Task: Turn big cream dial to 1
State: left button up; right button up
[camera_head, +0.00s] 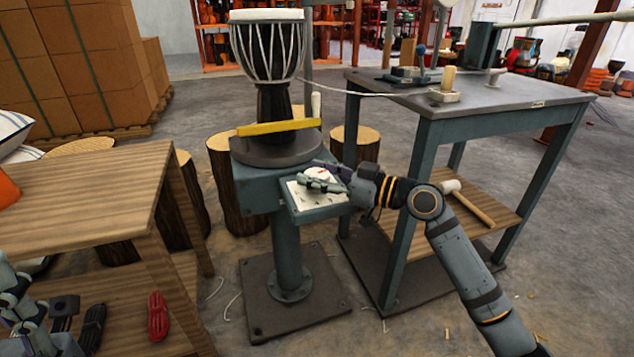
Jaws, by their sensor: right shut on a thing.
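The big cream dial (319,173) sits on a pale panel (310,199) on the front of the teal pedestal stand. A small red mark shows on it; its numbers are too small to read. My right gripper (322,181) reaches in from the right and is shut on the dial, its fingers covering part of it. A goblet drum (267,62) stands upright on the round dark plate (276,151) above the panel, with a yellow bar (279,127) across its foot. Part of my left arm shows at the bottom left; its finger opening cannot be made out.
A teal workbench (480,100) stands close on the right, a mallet (467,203) on its lower shelf. A wooden table (90,190) stands on the left, a red object (157,316) on its lower shelf. Log stumps (232,185) surround the pedestal.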

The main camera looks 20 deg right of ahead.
aim_at(317, 173)
dwell(0.4)
jog(key=o, duration=1.2)
jog(key=shift+c, duration=0.2)
notch_tip(317, 173, up, 10)
